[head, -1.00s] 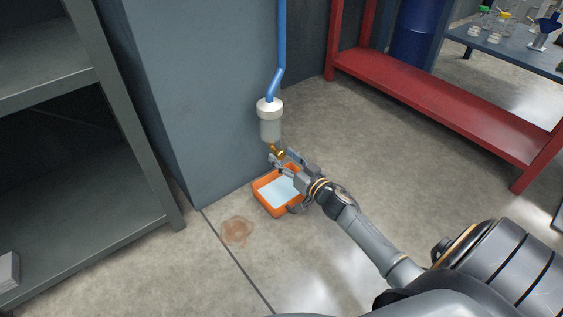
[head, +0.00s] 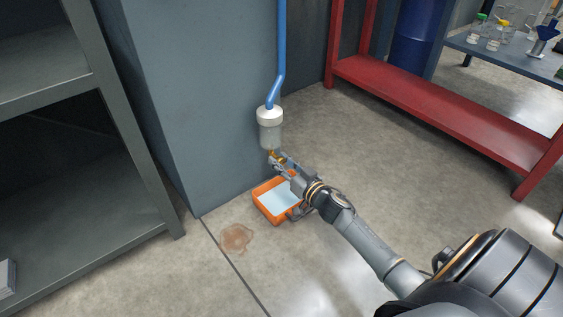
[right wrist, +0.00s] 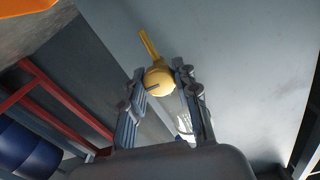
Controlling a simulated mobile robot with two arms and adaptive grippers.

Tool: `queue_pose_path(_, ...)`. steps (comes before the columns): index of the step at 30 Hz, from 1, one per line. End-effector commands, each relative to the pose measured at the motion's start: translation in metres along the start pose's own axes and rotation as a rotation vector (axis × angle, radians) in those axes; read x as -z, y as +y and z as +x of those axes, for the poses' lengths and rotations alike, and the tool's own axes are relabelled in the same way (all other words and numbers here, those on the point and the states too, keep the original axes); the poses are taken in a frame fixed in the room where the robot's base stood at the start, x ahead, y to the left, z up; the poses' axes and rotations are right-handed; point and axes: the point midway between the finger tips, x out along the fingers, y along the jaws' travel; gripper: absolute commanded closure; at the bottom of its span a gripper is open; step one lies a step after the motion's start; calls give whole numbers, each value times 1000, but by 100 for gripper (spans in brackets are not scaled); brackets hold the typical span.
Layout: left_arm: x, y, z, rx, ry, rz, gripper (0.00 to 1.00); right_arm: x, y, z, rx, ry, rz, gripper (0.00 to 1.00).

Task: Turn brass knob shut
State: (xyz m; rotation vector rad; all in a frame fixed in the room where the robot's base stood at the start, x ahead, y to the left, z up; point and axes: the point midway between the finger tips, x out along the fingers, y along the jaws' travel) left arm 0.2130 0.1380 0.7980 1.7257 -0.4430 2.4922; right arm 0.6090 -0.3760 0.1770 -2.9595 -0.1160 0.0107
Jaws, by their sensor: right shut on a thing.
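The brass knob (right wrist: 159,80) is at the bottom of a clear filter bowl with a white cap (head: 269,117), fed by a blue pipe against the grey pillar. In the head view only a little brass (head: 272,154) shows below the bowl. My right gripper (head: 280,162) reaches it from the lower right. In the right wrist view its two fingers (right wrist: 160,84) are closed on either side of the round brass knob, with a thin brass stem or lever sticking up past them. My left gripper is not in view.
An orange tray (head: 263,205) with pale liquid sits on the floor below the bowl. A brown stain (head: 236,238) is to its left. A grey shelf (head: 140,130) stands at left, a red rack (head: 440,105) at right.

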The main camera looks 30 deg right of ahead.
Motion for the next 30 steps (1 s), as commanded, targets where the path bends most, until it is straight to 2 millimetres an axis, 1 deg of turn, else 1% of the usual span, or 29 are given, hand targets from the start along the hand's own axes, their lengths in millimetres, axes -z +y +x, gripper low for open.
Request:
queue_pose_path(5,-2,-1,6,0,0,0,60,1,0,0,-2,-1,-61,100)
queue_pose_path(11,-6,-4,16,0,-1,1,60,2,0,0,-3,-1,-199,100)
queue_pose_path(21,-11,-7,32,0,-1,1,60,1,-1,0,-1,-1,-518,100)
queue_pose_path(30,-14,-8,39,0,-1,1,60,0,-2,0,-1,-1,-804,100)
